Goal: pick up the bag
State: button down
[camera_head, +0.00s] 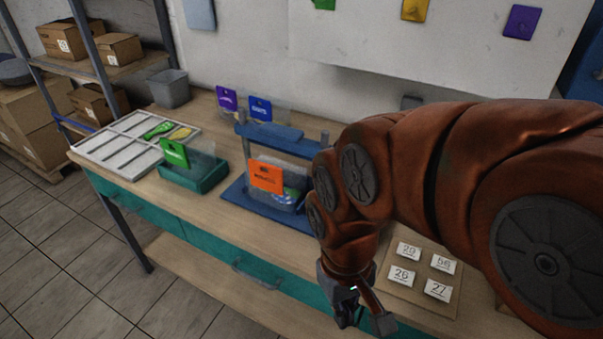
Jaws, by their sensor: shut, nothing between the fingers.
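A clear bag (288,201) with an orange header card (266,176) stands in the blue frame stand (239,193) in the middle of the table. Blue and green contents show low in it. Another clear bag (203,158) with a green card stands in a green tray (196,184) to the left. Bags with a purple card (227,98) and a blue card (260,109) stand behind. My gripper (362,320) is shut and empty at the table's front edge, to the right of and nearer than the orange-card bag, and apart from it. My arm hides the stand's right side.
A white compartment tray (113,147) holds green and yellow items at the table's left. A grey bin (169,88) stands behind it. A board with number cards (408,250) lies right of my gripper. Shelves with cardboard boxes (71,38) stand at the far left.

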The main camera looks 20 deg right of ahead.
aim_at(266, 177)
jog(key=z, duration=0.1)
jog(key=k, duration=1.2)
jog(key=u, duration=0.75)
jog(key=i, duration=1.25)
jog(key=u, duration=0.05)
